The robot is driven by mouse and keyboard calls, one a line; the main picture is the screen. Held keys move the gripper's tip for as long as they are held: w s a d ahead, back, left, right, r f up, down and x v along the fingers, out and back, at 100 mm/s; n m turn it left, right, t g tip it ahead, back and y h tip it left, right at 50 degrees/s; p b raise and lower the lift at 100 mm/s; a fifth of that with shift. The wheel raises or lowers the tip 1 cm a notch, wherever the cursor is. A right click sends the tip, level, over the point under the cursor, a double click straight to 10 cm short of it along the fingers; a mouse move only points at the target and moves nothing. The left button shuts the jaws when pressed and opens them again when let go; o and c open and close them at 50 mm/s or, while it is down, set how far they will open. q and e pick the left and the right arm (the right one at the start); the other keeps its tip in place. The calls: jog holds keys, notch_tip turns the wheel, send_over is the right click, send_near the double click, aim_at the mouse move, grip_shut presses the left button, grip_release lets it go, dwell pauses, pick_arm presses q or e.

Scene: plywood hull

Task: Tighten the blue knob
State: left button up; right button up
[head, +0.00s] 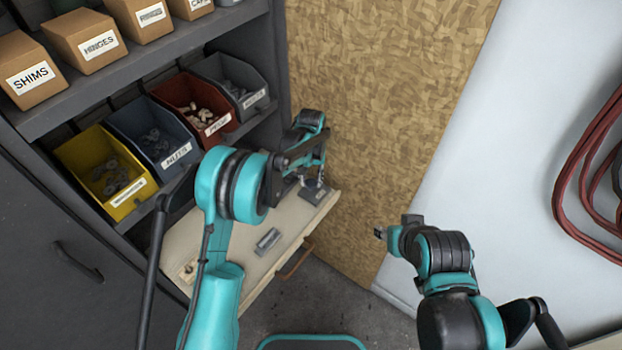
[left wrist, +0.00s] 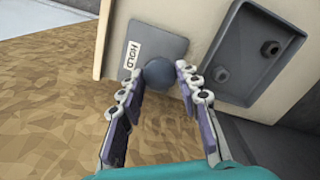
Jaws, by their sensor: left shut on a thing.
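The blue knob (left wrist: 159,74) shows in the left wrist view as a round, dark blue-grey ball. It sits at a grey plate (left wrist: 150,48) with a white label that seems to read HOLD. The fingertips of my left gripper (left wrist: 158,82) are on both sides of the knob, shut on it. In the head view my left gripper (head: 312,168) is over the far right end of a cream board (head: 215,232), and the knob cannot be made out there. My right gripper (head: 380,233) is small and dark, clear of the board; its fingers cannot be made out.
Shelves at left hold cardboard boxes (head: 85,40) and yellow, blue, red and grey bins (head: 107,172). A grey part (head: 267,240) lies on the board, which has a handle (head: 297,260). A chipboard panel (head: 375,100) stands behind. Red hose (head: 575,165) hangs at right.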

aim_at(311, 182)
pick_arm(q)
jog(key=m, duration=1.4)
dwell(0.4)
jog(key=o, duration=1.2)
jog(key=shift+c, duration=0.2)
jog(key=shift+r, duration=0.1)
notch_tip(311, 182, up, 12)
